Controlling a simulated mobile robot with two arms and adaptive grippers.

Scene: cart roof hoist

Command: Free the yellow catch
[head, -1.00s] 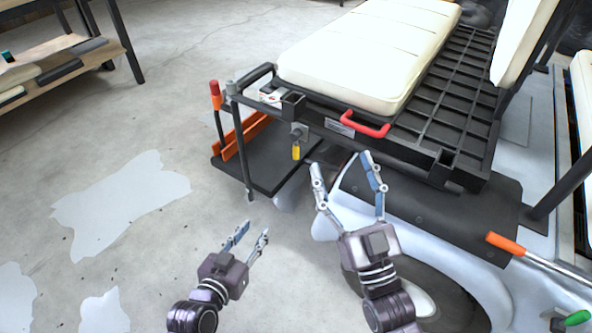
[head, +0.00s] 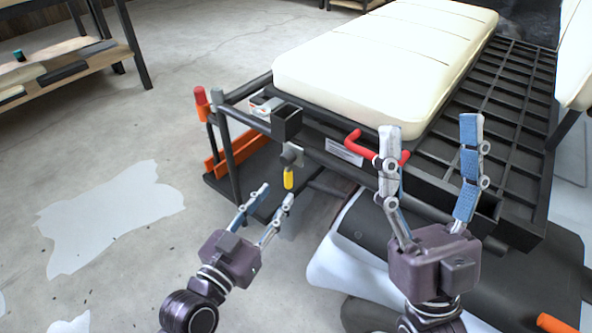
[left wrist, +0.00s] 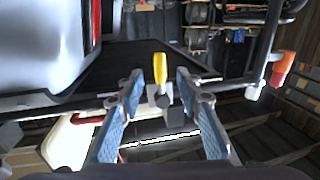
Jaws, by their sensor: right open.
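The yellow catch (head: 289,178) hangs below a grey metal bracket at the front of the cart frame. In the left wrist view the yellow catch (left wrist: 160,68) stands between and beyond my left gripper's fingertips. My left gripper (head: 277,197) is open just below and in front of the catch; nothing is between its fingers, and I cannot tell whether they touch the catch. It also shows in the left wrist view (left wrist: 160,85). My right gripper (head: 430,135) is open and empty in front of the cart's front edge, its left finger partly covering the red handle (head: 358,144).
The cream seat cushion (head: 370,65) lies on the black slatted rack (head: 510,95). A red-capped lever (head: 200,97) and a dark post stand left of the catch. An orange handle (head: 555,324) is at the bottom right.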

